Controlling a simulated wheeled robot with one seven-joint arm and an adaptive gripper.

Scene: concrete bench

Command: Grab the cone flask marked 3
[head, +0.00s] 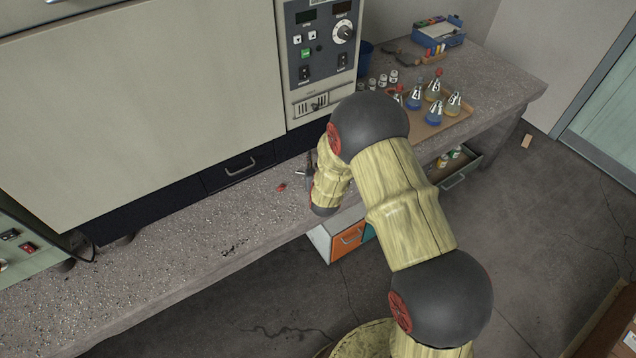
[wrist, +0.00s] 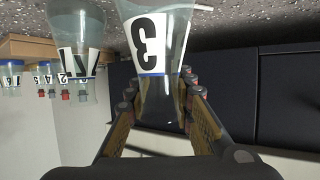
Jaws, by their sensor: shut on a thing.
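In the wrist view, which shows the scene upside down, a clear cone flask marked 3 (wrist: 150,40) has its neck between the fingers of my gripper (wrist: 160,88). The fingers are shut on the neck from both sides. A white label with a black 3 and a blue edge faces the camera. The speckled bench shows at the top of the view; I cannot tell whether the flask's base touches it. In the head view my arm hides this flask and most of the gripper.
Another labelled flask (wrist: 78,50) stands close beside it in the wrist view. In the head view several flasks with blue or yellow liquid, such as one blue flask (head: 434,113), stand on a tray (head: 461,116). A large cabinet (head: 150,90) backs the bench. A small red item (head: 281,187) lies on it.

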